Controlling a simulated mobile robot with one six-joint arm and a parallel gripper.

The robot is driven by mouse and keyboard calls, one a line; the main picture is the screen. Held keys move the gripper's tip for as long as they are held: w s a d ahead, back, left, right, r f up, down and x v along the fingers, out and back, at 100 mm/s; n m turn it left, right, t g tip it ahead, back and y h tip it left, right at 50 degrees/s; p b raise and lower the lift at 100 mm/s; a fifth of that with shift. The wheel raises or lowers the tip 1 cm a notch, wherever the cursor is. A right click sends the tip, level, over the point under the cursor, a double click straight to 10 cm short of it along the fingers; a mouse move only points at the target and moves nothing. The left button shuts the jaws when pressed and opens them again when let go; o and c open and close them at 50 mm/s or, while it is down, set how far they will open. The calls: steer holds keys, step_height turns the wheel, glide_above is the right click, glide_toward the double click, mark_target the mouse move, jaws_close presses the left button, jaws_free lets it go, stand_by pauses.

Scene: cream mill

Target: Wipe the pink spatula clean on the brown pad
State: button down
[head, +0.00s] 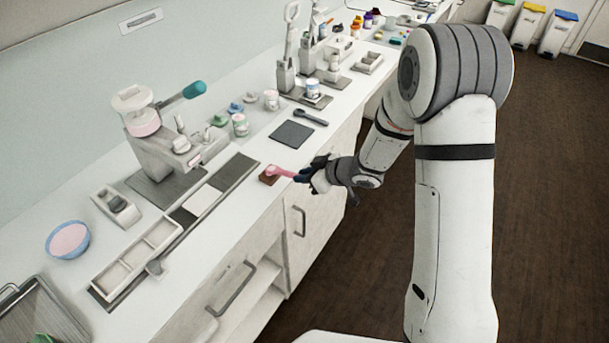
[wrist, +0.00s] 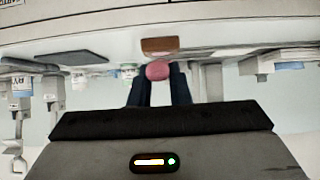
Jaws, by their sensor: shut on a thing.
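The pink spatula (head: 281,171) is held in my gripper (head: 314,174), its pink head pointing left, at the brown pad (head: 268,180) near the counter's front edge. In the wrist view the rounded pink end of the spatula (wrist: 158,70) shows between the dark fingers of my gripper (wrist: 158,88). The brown pad (wrist: 160,43) shows right beside that pink end. I cannot tell for sure whether the spatula touches the pad. My gripper is shut on the spatula's handle, and the fingers hide part of it.
A dark square mat (head: 292,134) and a dark-handled tool (head: 311,118) lie behind the pad. A press with a teal handle (head: 150,125) stands to the left. A divided white tray (head: 138,258) and a blue bowl (head: 68,240) are at the front left. White counter surrounds the pad.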

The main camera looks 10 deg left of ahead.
steer(key=shift+f, duration=0.5)
stand_by(0.9)
steer(key=shift+s+d, duration=0.1)
steer(key=shift+d, duration=0.05)
steer(key=shift+s+d, duration=0.25)
steer(key=shift+d, duration=0.35)
steer(key=shift+w+a+p, duration=0.3)
steer(key=shift+a+p, duration=0.2)
steer(key=shift+a, duration=0.25)
stand_by(0.7)
steer(key=shift+d, duration=0.15)
steer(key=shift+s+d, duration=0.3)
steer(key=shift+d, duration=0.3)
steer(key=shift+w+a, duration=0.35)
steer(key=shift+a, duration=0.45)
